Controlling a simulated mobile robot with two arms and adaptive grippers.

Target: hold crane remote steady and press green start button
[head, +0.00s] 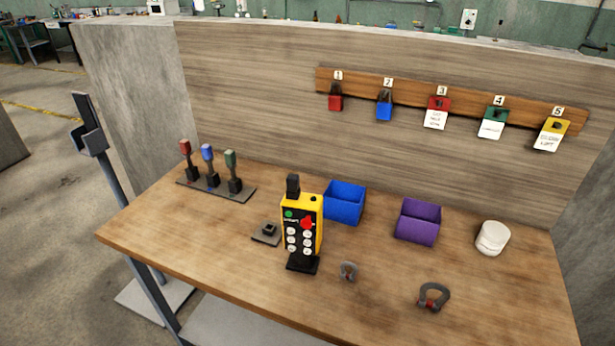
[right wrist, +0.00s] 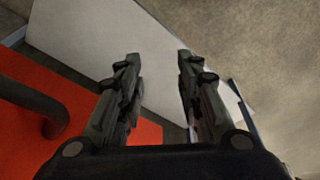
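The yellow crane remote (head: 302,227) stands upright on a black base (head: 302,263) near the front middle of the wooden table. A green button (head: 288,214) is at its upper left, a red knob (head: 307,222) is beside it, and several white buttons are below. My right gripper (right wrist: 157,70) shows only in the right wrist view. Its two fingers are apart with nothing between them, and the remote is not in that view. My left gripper is in neither view.
A back panel (head: 260,90) carries hanging padlocks and tags.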

